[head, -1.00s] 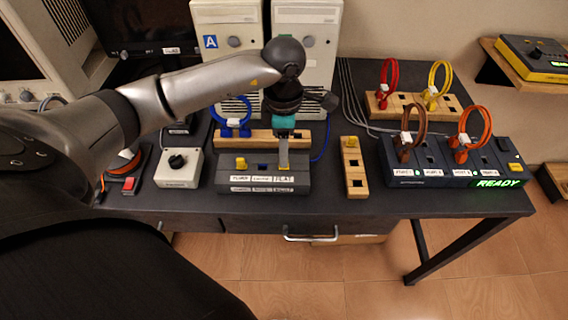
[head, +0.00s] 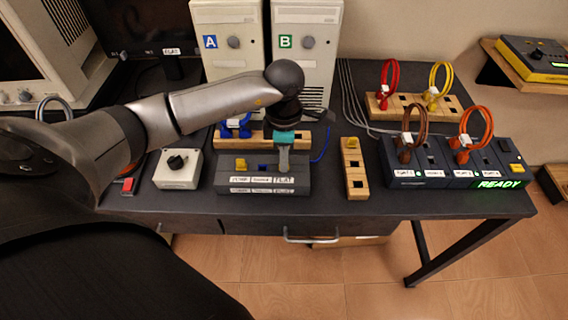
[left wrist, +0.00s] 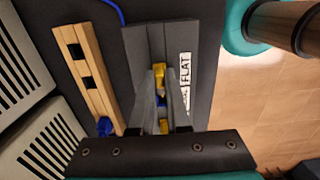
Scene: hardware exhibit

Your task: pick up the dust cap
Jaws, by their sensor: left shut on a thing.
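A small yellow piece, which I take to be the dust cap (left wrist: 158,72), sits at the FLAT end of the dark labelled block (head: 232,186). My left gripper (head: 284,168) reaches down onto that end from above. In the left wrist view its two fingers (left wrist: 159,80) close around the yellow piece. In the head view the fingers hide this piece. The piece is low at the block; I cannot tell whether it is clear of its slot. My right gripper is not in view.
The same block holds another yellow piece (head: 241,164) and a blue one (head: 262,167). A wooden rail (head: 303,139) stands close behind. A wooden strip (head: 357,184) is to the right, then the dark port box (head: 428,183) with cable loops. Bare table lies between block and strip.

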